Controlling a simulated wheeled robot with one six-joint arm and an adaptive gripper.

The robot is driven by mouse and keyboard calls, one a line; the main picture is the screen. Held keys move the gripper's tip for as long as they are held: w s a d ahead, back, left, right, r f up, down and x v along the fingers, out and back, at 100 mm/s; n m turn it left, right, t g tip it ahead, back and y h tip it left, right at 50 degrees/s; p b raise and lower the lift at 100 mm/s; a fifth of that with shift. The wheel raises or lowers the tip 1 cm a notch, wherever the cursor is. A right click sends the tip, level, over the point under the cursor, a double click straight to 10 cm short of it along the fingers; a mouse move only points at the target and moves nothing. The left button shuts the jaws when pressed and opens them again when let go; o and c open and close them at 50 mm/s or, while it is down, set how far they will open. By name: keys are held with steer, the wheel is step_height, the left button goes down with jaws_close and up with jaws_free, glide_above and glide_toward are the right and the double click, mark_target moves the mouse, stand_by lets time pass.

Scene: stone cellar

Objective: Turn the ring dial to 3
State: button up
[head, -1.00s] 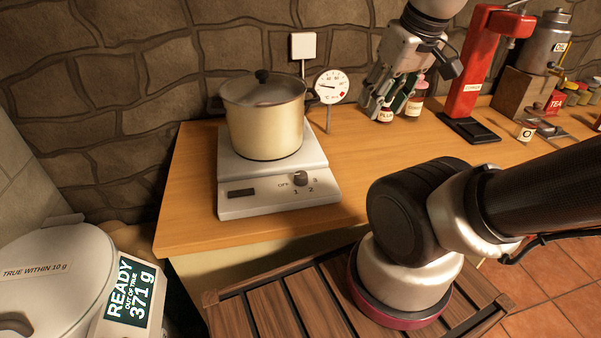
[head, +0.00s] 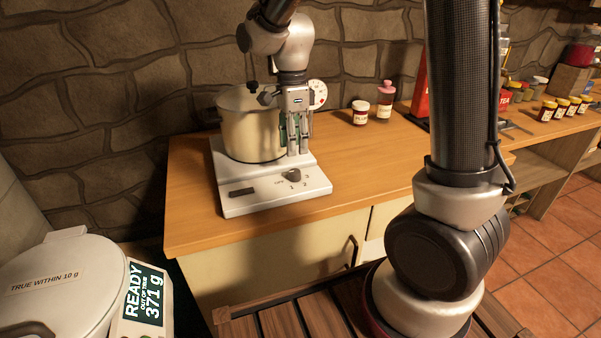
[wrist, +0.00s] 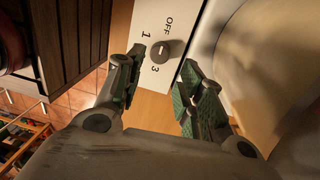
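The ring dial (head: 293,175) is a dark round knob on the sloped front of a white hotplate (head: 240,206). OFF, 1, 2 and 3 are printed around it. My gripper (head: 298,150) points down above the dial, in front of the pot. Its fingers stand apart and empty in the wrist view (wrist: 162,68), with the knob apart from them.
A lidded cream pot (head: 243,135) stands on the hotplate, close beside my gripper. A round gauge (head: 318,94) is behind. Red-labelled jars (head: 360,112) stand further right. The counter (head: 365,165) right of the hotplate is clear. A scale (head: 60,285) reads 371 g at lower left.

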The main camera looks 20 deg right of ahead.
mark_target(295, 171)
steer(key=shift+f+m, duration=0.15)
steer(key=shift+m, duration=0.75)
steer(key=f, duration=0.7)
steer(key=shift+s+f, duration=0.25)
steer(key=shift+s, duration=0.05)
steer(key=c, duration=0.8)
